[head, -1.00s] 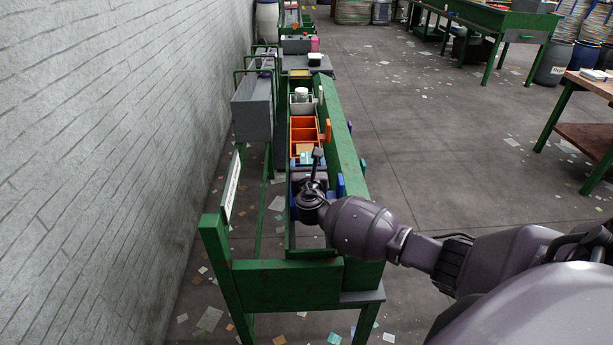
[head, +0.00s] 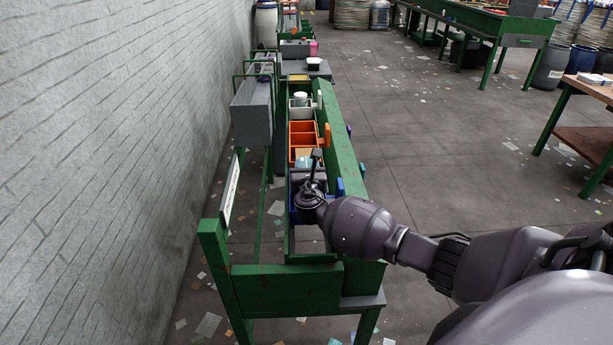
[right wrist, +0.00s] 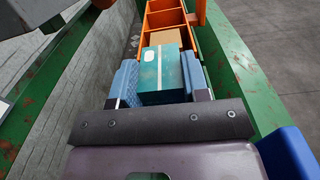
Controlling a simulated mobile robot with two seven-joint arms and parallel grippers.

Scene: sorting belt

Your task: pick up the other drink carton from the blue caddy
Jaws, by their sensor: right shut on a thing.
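My right gripper (head: 310,188) is over the blue caddy (head: 340,187) at the near end of the green belt frame. In the right wrist view its two blue patterned finger pads (right wrist: 161,80) stand on either side of a teal drink carton (right wrist: 163,70), and the gripper is shut on it. The carton also shows beyond the gripper in the head view (head: 303,163). The inside of the blue caddy is mostly hidden by my gripper and wrist. My left gripper is not in view.
An orange caddy (head: 302,140) stands just beyond, with a tan box (right wrist: 165,38) at its near end. A white caddy (head: 301,107) is farther along. The green side rail (head: 342,150) runs along the right. A grey bin (head: 253,110) stands at the left.

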